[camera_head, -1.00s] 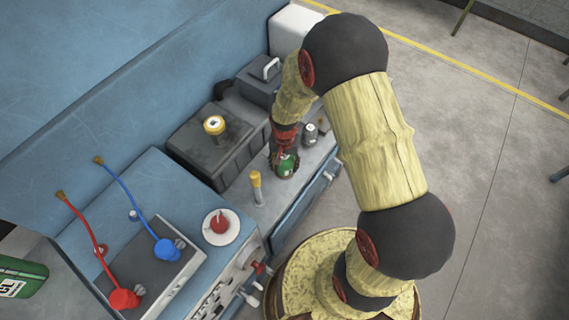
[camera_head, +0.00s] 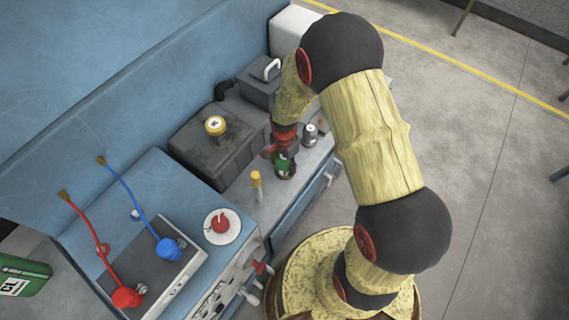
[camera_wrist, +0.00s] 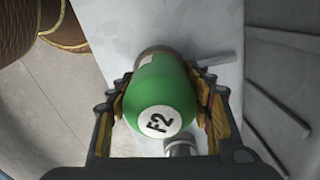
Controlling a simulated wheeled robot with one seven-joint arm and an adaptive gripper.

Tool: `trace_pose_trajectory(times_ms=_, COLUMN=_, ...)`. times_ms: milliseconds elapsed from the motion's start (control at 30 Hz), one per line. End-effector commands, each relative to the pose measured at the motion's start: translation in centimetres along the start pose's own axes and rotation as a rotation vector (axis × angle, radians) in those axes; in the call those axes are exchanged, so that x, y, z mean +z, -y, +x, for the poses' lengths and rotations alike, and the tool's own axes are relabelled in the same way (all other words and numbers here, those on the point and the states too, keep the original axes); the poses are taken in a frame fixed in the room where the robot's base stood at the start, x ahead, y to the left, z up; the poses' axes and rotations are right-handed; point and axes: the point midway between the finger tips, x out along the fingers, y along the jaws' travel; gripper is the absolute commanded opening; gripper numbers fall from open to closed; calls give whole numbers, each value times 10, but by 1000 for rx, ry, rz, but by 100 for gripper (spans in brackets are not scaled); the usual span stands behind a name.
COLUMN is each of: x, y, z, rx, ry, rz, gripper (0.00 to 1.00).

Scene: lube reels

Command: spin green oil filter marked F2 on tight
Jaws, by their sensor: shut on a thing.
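The green oil filter (camera_wrist: 165,90) shows its white F2 label on its end in the wrist view. In the head view the filter (camera_head: 283,163) is partly hidden by my gripper, above the bench's metal top. My gripper (camera_wrist: 166,108) has a finger on each side of the filter and is shut on it. A dark round part (camera_wrist: 150,53) shows at the filter's far end. I cannot tell whether the filter is seated on it.
A small silver filter-like can (camera_head: 310,134) stands right of my gripper. Red (camera_head: 126,297) and blue (camera_head: 167,249) capped hoses lie at lower left.

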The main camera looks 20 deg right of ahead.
Motion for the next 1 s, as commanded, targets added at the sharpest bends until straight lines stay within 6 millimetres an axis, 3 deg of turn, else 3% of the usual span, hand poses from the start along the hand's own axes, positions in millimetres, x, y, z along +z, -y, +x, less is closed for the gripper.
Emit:
trace_pose_trajectory(times_ms=233, x=0, y=0, z=0, rx=1, ry=0, rz=268, gripper=16)
trace_pose_trajectory(times_ms=533, x=0, y=0, z=1, rx=1, ry=0, rz=307, gripper=16)
trace_pose_trajectory(times_ms=567, x=0, y=0, z=1, rx=1, ry=0, rz=306, gripper=52)
trace_pose_trajectory(times_ms=900, x=0, y=0, z=0, rx=1, ry=0, rz=305, gripper=71)
trace_pose_trajectory(times_ms=1000, x=0, y=0, z=0, rx=1, ry=0, rz=305, gripper=72)
